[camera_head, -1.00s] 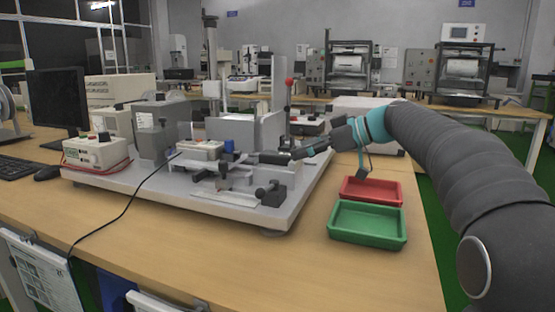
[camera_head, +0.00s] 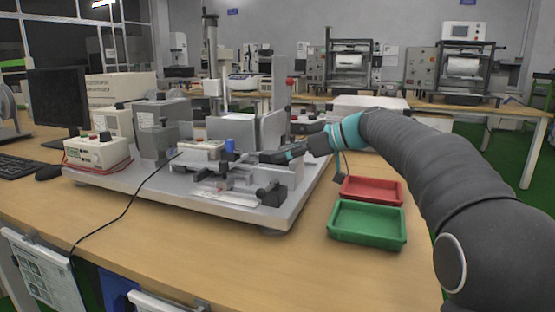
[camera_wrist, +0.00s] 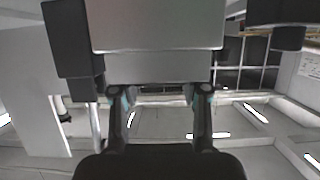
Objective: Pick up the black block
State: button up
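My gripper (camera_head: 267,158) reaches in from the right over the grey test fixture (camera_head: 262,211), with its fingers pointing left. In the wrist view its two fingers (camera_wrist: 160,94) are spread apart with nothing visible between them. A small black block-like part (camera_head: 271,193) sits on the front right of the fixture, below and apart from the gripper; I cannot tell for sure whether it is the black block. In the wrist view a grey metal block (camera_wrist: 158,38) lies just beyond the fingertips, with dark parts (camera_wrist: 70,40) beside it.
A green tray (camera_head: 368,239) and a red tray (camera_head: 372,199) stand on the table (camera_head: 175,262) to the right of the fixture. A tall post with a red knob (camera_head: 289,82) rises behind the gripper. A black cable crosses the table at the left.

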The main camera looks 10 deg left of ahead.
jog(key=shift+c, duration=0.6)
